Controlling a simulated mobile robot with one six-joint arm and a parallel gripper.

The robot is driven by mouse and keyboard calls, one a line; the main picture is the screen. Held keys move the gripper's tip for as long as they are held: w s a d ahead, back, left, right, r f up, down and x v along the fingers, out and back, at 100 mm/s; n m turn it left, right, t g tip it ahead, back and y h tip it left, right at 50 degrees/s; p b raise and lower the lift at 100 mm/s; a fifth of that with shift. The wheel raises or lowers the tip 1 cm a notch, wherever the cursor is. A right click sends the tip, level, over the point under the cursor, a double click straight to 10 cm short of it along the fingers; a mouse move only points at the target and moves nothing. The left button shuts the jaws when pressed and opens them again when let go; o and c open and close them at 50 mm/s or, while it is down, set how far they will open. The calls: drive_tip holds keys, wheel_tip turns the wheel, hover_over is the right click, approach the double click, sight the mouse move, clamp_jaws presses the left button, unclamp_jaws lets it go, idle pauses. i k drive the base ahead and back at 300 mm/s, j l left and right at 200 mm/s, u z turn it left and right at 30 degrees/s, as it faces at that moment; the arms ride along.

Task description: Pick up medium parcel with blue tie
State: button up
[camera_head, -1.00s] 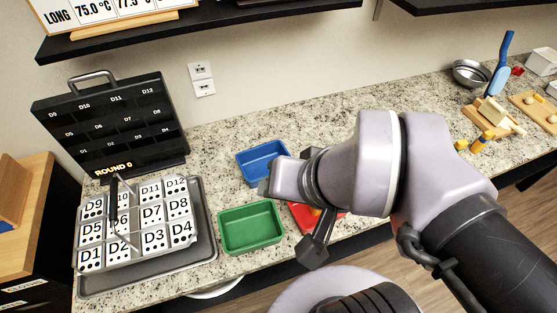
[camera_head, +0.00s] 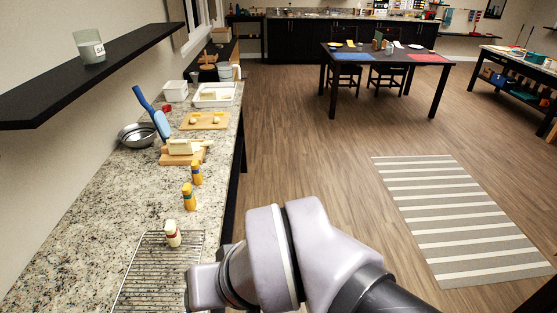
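I see no parcel with a blue tie in this view. My arm's wrist reaches in from the bottom, over the front edge of the counter. The fingers of my gripper are not in the picture, so I cannot see whether they hold anything.
The granite counter (camera_head: 75,225) runs along the left. It holds a wire rack (camera_head: 150,275), a small red-and-white bottle (camera_head: 172,234), yellow bottles, a cutting board (camera_head: 205,121) and a metal bowl (camera_head: 137,135). Open wooden floor, a striped rug (camera_head: 465,220) and a dining table (camera_head: 385,58) lie right.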

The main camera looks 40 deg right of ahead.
sight(197, 175)
drive_tip(key=z, duration=0.35)
drive_tip(key=i+l+u, duration=1.2)
drive_tip(key=l, duration=0.25)
drive_tip(key=i+l+u, duration=0.3)
drive_tip(key=l, duration=0.2)
drive_tip(key=k, duration=0.1)
